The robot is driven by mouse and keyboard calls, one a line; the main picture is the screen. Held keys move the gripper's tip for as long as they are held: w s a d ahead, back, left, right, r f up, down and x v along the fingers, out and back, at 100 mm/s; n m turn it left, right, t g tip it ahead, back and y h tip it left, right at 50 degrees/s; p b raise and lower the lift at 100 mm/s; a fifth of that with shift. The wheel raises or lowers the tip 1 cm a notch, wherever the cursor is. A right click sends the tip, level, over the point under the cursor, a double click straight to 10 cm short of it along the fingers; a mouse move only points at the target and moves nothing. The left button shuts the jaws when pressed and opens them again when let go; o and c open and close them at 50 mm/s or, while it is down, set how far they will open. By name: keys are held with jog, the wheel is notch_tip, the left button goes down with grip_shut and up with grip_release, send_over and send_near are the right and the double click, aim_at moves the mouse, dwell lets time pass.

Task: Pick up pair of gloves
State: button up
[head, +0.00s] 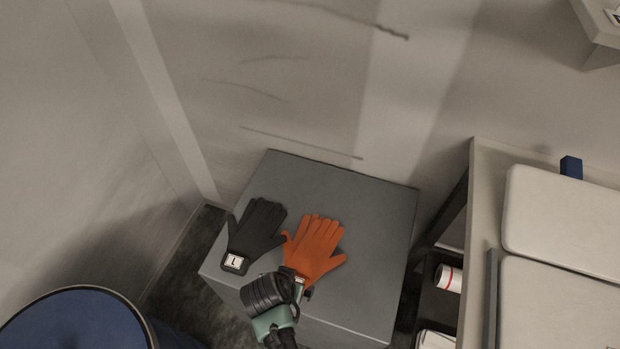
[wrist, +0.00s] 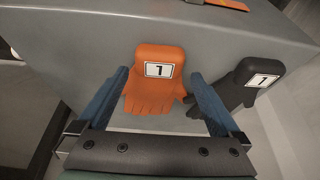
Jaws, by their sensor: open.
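An orange glove (head: 316,246) lies flat on top of a grey box-like stand, fingers away from me. A black glove (head: 257,229) with a white "L" label on its cuff lies beside it on the left. My gripper (head: 301,287) is over the cuff end of the orange glove and hides part of it. In the wrist view the orange glove (wrist: 151,98) shows between my two open blue fingers (wrist: 160,76), with its white cuff label in view. The black glove (wrist: 250,82) is outside the right finger there. Nothing is held.
The grey stand (head: 375,215) has free room right of and behind the gloves. A bench (head: 485,160) with pale cushion-like panels (head: 560,225) stands at right, with a red-striped white roll (head: 448,278) on its lower shelf. A blue round object (head: 75,325) is at lower left. Walls rise behind.

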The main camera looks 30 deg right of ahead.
jog(key=x, duration=0.4)
jog(key=shift+s+b, duration=0.15)
jog(key=shift+b, duration=0.25)
jog(key=c, duration=1.1)
jog(key=shift+r, duration=0.1)
jog(key=shift+c, duration=0.3)
